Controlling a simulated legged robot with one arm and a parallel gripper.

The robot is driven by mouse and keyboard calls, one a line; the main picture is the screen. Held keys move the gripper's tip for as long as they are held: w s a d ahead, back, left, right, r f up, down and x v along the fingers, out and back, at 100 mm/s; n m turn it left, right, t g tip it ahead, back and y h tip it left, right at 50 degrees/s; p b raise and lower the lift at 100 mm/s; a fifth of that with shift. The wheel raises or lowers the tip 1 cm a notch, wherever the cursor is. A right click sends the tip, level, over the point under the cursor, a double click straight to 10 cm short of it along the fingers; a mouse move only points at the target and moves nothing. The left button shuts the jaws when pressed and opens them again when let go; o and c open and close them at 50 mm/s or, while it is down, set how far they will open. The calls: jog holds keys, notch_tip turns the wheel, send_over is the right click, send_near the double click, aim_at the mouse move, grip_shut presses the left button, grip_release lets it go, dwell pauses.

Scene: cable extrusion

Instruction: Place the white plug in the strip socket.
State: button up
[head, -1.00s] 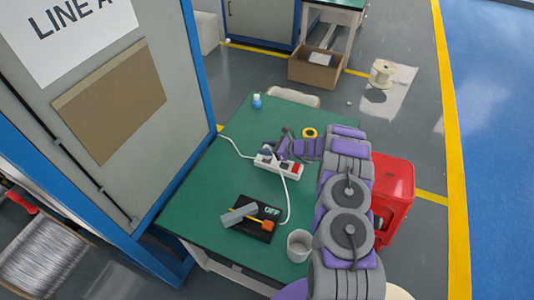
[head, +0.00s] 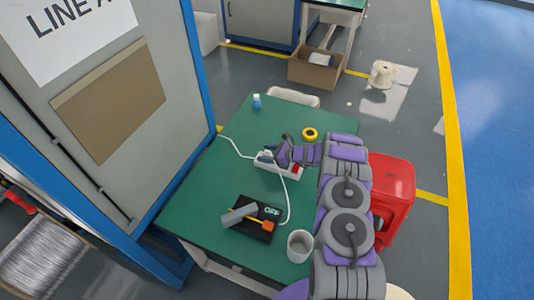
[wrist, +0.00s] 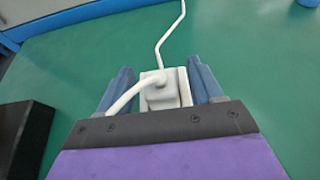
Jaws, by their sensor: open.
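The white strip socket (head: 265,166) lies on the green table, with a red part at its right end. My gripper (head: 272,154) is over the strip and hides part of it. In the wrist view the two blue-grey fingers of my gripper (wrist: 162,88) are open, one on each side of the strip's white body (wrist: 184,88). The white plug (wrist: 156,84) sits between the fingers on the strip, its cable curving down to the left. Gaps show between fingers and white parts. How deep the plug sits is hidden.
A black box (head: 254,231) with a grey and orange tool on it, a grey cup (head: 300,246), yellow tape (head: 310,134) and a small blue bottle (head: 257,101) stand on the table (head: 215,190). A red stool (head: 392,190) is at the right. The table's left side is mostly clear.

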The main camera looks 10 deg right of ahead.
jog(key=shift+r, duration=0.1)
jog(key=p+v, duration=0.1)
jog(key=v, duration=1.1)
jog(key=s+a+r+n+g+y, duration=0.1)
jog(key=s+a+r+n+g, duration=0.15)
jog(key=a+r, duration=0.4)
jog(key=s+a+r+n+g, duration=0.25)
jog(key=a+r+n, duration=0.2)
jog(key=r, duration=0.35)
jog(key=s+a+r+n+g+h, duration=0.25)
jog(key=s+a+r+n, duration=0.45)
jog(key=s+r, duration=0.4)
jog(key=s+r+n+g+h, duration=0.1)
jog(key=s+r+n+h, duration=0.15)
jog(key=s, duration=0.65)
jog(key=s+r+n+g+h, duration=0.2)
jog(key=s+r+n, duration=0.15)
jog(key=s, duration=0.55)
jog(key=s+d+n+h, duration=0.2)
jog(key=s+d, duration=0.2)
jog(key=s, duration=0.3)
jog(key=s+d+n+t+h, duration=0.1)
jog(key=s+d+n+h, duration=0.1)
jog(key=s, duration=0.6)
jog(key=d+h, duration=0.1)
jog(key=d, duration=0.1)
jog(key=shift+d+r+n, duration=0.2)
jog(key=shift+d+n, duration=0.1)
jog(key=shift+d, duration=0.05)
